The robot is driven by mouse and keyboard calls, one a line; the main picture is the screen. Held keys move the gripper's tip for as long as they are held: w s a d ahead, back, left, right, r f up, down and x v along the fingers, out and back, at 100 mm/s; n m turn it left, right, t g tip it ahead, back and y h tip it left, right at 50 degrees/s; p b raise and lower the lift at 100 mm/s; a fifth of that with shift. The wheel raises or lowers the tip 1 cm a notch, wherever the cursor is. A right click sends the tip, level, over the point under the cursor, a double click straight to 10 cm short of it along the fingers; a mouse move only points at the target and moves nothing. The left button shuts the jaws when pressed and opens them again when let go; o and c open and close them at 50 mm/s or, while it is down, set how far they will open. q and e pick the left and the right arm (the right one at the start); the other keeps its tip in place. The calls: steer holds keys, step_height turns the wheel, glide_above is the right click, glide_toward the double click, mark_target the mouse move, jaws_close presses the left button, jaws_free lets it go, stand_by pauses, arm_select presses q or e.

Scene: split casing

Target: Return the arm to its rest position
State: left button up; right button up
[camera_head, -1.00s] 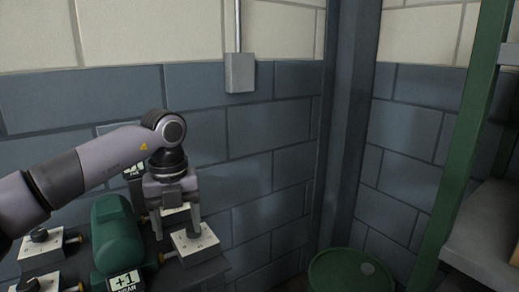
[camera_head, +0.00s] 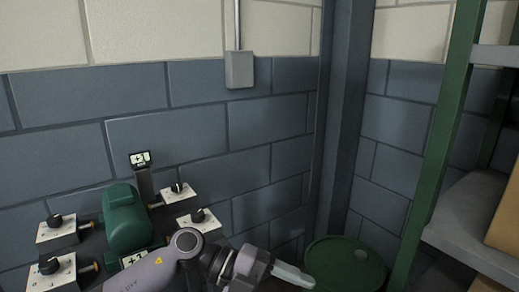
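My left arm comes in along the bottom edge, and its gripper (camera_head: 290,276) lies at the bottom centre, right of the casing and in front of the green drum. I see it side-on and cannot tell whether its fingers are apart. A green rounded casing (camera_head: 126,222) sits on a dark bench at the lower left. White blocks with black knobs stand around it: two on the left (camera_head: 57,232) and two on the right (camera_head: 179,193). My arm partly hides the lower display and the bench front. My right gripper is not in view.
A small display (camera_head: 139,159) stands on a post behind the casing. A green drum (camera_head: 345,267) stands in the corner. A green-framed shelf (camera_head: 475,225) with a cardboard box (camera_head: 506,225) is at the right. The wall carries a grey box (camera_head: 239,69).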

arm_select(q)
steer(key=w+a+f+n+t+y+p, duration=0.1)
steer(key=a+f+n+t, duration=0.2)
steer(key=a+n+t, duration=0.55)
steer(key=w+a+f+n+t+y+p, duration=0.1)
steer(key=a+f+n+t+y, duration=0.15)
steer(key=n+t, duration=1.15)
steer(key=s+a+f+n+g+y, duration=0.8)
steer(key=s+a+f, duration=0.6)
steer(key=s+f, duration=0.2)
step_height(320, 180, down, 2)
steer(key=shift+n, duration=0.85)
